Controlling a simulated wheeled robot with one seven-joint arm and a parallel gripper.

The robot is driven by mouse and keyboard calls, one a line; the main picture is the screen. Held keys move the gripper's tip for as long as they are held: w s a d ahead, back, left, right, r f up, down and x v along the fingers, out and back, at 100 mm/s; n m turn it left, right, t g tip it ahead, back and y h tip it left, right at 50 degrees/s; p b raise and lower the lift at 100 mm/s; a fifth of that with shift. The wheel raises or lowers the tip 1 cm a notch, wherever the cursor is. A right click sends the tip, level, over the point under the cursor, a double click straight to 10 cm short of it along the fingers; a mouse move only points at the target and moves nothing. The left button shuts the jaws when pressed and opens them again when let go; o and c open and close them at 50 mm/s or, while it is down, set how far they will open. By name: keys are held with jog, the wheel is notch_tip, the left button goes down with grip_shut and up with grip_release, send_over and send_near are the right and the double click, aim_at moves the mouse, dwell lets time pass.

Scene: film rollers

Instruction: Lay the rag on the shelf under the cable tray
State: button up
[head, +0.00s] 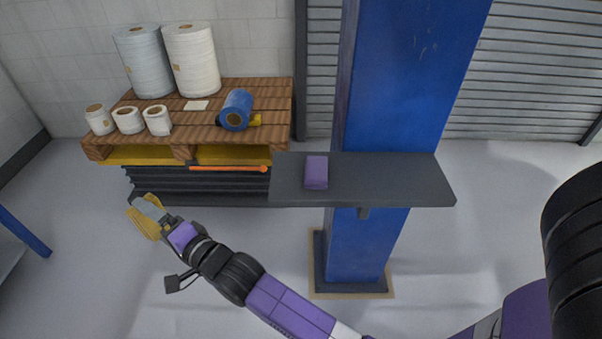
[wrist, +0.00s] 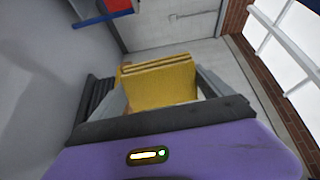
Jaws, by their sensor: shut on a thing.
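My gripper (head: 143,208) is at the left in the head view, in front of the pallet's left end. It is shut on a folded yellow cloth, the rag (head: 149,226). In the wrist view the layered yellow rag (wrist: 163,85) sits between the two grey fingers. A dark grey shelf (head: 400,180) is fixed to a blue column, well to the right of my gripper. A small purple block (head: 316,172) lies on the shelf, left of its middle. I cannot make out a cable tray above the shelf.
A wooden pallet (head: 270,90) holds large rolls (head: 192,60), small white rolls (head: 128,120) and a blue roll (head: 237,109). An orange bar (head: 228,168) lies along its front. The blue column (head: 400,70) rises behind the shelf. Open floor (head: 240,240) separates gripper and column.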

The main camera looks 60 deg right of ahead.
jog(key=w+d+r+m+g+h, duration=0.1)
jog(key=d+r+m+g+h, duration=0.15)
jog(key=d, duration=0.85)
jog(key=w+d+r+m+g+h, duration=0.15)
jog(key=d+r, duration=0.25)
jog(key=d, duration=0.7)
jog(key=s+d+r+m+g+h+p, duration=0.1)
jog(key=s+d+r+g, duration=0.2)
jog(key=d, duration=0.6)
jog(key=s+d+m+g+p, duration=0.1)
jog(key=s+d+m+g, duration=0.1)
jog(key=s+d, duration=0.5)
notch_tip(320, 180, up, 8)
jog(key=m+g+y+p, duration=0.5)
jog(key=g+y, duration=0.1)
jog(key=g, duration=0.3)
send_over(373, 176)
notch_tip(373, 176, down, 15)
jog(key=shift+s+f+b, duration=0.1)
jog(key=shift+b, duration=0.65)
jog(key=shift+f, duration=2.3)
